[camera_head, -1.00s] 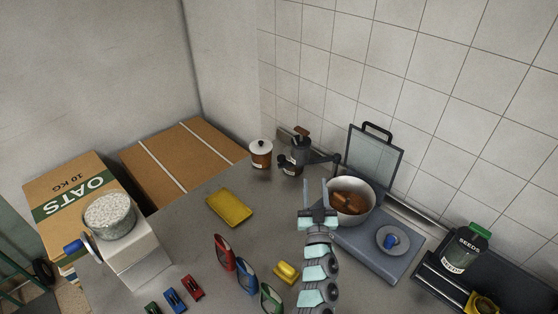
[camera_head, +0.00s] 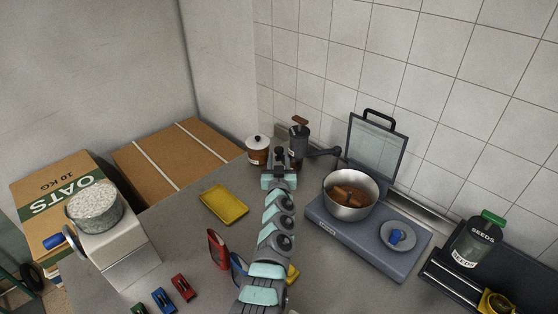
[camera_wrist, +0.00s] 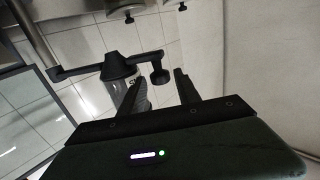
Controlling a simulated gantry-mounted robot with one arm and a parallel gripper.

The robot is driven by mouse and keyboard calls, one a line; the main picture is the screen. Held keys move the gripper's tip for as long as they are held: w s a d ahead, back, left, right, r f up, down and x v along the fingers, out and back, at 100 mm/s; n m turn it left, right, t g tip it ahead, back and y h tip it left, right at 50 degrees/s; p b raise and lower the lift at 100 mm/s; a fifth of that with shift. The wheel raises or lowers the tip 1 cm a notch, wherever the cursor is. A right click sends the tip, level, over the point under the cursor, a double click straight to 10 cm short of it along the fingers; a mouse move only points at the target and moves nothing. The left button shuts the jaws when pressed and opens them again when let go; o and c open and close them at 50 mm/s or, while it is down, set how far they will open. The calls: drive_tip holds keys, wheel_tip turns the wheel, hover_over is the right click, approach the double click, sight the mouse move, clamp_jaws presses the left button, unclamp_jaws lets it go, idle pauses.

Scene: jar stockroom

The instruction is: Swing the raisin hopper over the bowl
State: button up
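The raisin hopper (camera_head: 298,142) is a dark cylinder with a brown top piece, at the back of the counter by the wall. My gripper (camera_head: 280,154) is at the hopper's front left. In the wrist view my gripper (camera_wrist: 162,90) is open, its fingers either side of a round black knob (camera_wrist: 158,74) on the hopper (camera_wrist: 118,75); contact is unclear.
A lidded jar (camera_head: 257,150) stands close left of the hopper. A yellow tray (camera_head: 224,205) lies left of my arm. A seeds jar (camera_head: 476,240) is at the right.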

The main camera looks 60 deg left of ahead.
sight(279, 154)
drive_tip(key=b+x, duration=0.1)
drive_tip(key=b, duration=0.1)
drive_tip(key=b+x, duration=0.1)
drive_tip(key=shift+w+a+f+b, duration=0.25)
drive_tip(key=shift+a+b, duration=0.05)
drive_tip(key=shift+b, duration=0.05)
drive_tip(key=shift+w+a+r+b, duration=0.1)
drive_tip(key=shift+w+a+b, duration=0.2)
drive_tip(key=shift+b, duration=0.35)
drive_tip(key=shift+w+a+r+b, duration=0.1)
drive_tip(key=shift+a+b, duration=0.3)
drive_tip(key=shift+b, duration=0.2)
drive_tip(key=shift+r, duration=0.1)
clamp_jaws()
